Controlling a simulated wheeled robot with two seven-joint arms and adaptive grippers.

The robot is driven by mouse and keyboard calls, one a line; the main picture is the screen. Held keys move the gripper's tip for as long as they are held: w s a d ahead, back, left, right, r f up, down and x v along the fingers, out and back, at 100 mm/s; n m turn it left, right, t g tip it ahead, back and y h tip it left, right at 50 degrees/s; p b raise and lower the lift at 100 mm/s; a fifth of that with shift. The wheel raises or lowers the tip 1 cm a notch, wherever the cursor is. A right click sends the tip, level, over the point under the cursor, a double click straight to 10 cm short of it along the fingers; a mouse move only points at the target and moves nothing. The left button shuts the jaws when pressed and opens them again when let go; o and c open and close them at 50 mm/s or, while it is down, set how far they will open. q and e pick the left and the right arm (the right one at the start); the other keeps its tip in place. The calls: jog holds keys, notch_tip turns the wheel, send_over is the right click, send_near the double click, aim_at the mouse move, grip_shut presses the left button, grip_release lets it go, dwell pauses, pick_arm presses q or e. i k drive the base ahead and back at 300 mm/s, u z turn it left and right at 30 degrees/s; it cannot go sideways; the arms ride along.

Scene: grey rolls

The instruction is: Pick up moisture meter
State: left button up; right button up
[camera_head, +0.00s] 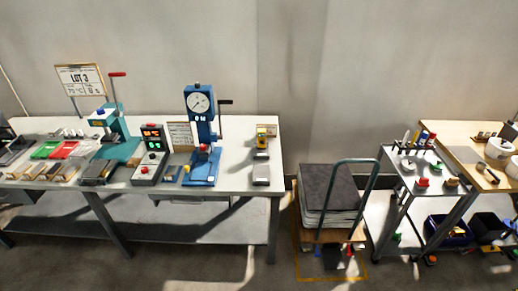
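A small upright yellow and dark device (262,138) stands near the right end of the long work table (240,181). It looks like the moisture meter, but it is too small to read any marking on it. A dark and pale block (261,155) sits just in front of it, and a small tan card or block is at its right. Neither of my grippers is in view, and nothing is seen touching the yellow device.
On the table, a blue dial press (199,130), a display box (151,155) and a teal press (118,135) stand left of the device. A grey flat box (261,175) lies nearer the edge. A loaded cart (330,190) and a tool trolley (405,165) stand to the right.

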aim_at(261, 132)
jog(key=u, duration=1.4)
jog(key=i, duration=0.95)
jog(key=u, duration=0.45)
jog(key=i, duration=0.8)
jog(key=z, duration=0.75)
jog(key=i, duration=0.8)
jog(key=z, duration=0.8)
